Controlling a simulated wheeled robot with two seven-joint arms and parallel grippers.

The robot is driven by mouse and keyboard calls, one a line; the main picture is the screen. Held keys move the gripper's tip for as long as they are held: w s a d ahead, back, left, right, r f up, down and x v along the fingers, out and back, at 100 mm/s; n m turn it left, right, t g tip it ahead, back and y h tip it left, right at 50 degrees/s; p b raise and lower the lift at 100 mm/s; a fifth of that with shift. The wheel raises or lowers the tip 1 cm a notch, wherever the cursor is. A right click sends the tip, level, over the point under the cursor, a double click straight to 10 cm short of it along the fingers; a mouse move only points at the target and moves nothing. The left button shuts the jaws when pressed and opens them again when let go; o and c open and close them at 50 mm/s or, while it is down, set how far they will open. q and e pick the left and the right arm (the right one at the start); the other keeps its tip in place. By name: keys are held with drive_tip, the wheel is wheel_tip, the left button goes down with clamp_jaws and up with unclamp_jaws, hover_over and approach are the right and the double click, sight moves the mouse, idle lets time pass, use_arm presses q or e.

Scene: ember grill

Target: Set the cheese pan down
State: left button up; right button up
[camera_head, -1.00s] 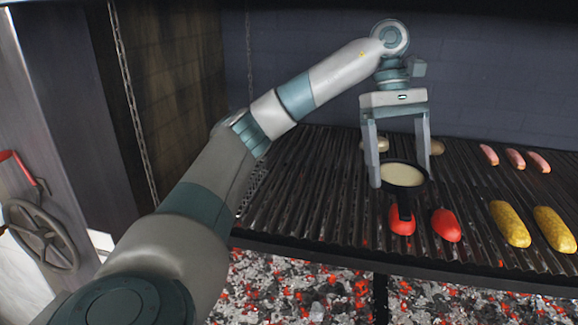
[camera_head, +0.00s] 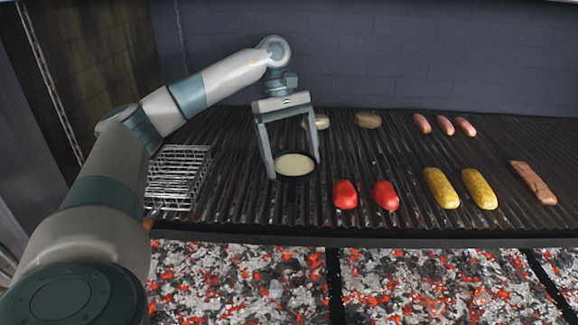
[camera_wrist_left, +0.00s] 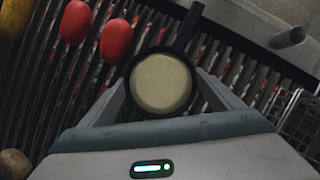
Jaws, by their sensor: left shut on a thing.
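The cheese pan (camera_head: 295,165) is a small round black pan with pale yellow cheese in it. In the head view it is over the left-middle part of the grill grate (camera_head: 240,200), left of two red peppers (camera_head: 344,195). My left gripper (camera_head: 293,172) points down with its two fingers on either side of the pan, shut on it. In the left wrist view the pan (camera_wrist_left: 160,82) sits between the fingers, its black handle pointing up and right. I cannot tell whether its base touches the grate. My right gripper is not in view.
A wire rack (camera_head: 178,178) stands left of the pan. Two brown round items (camera_head: 367,120) lie behind. Corn cobs (camera_head: 441,188), sausages (camera_head: 444,125) and a brown slab (camera_head: 532,183) lie to the right. Glowing coals (camera_head: 240,283) are below the grate's front edge.

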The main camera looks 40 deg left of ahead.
sight(288, 160)
use_arm(q)
drive_tip(key=shift+s+a+f, duration=0.1)
drive_tip(key=shift+a+f, duration=0.05)
drive_tip(key=shift+a, duration=0.25)
drive_tip(key=shift+f, duration=0.1)
wheel_tip(288, 160, down, 2)
drive_tip(key=shift+f+p, duration=0.2)
drive_tip(key=shift+p, duration=0.65)
drive_tip(key=shift+f, duration=0.75)
drive_tip(key=shift+f, duration=0.1)
drive_tip(key=o, duration=1.3)
drive_tip(key=shift+o, duration=0.2)
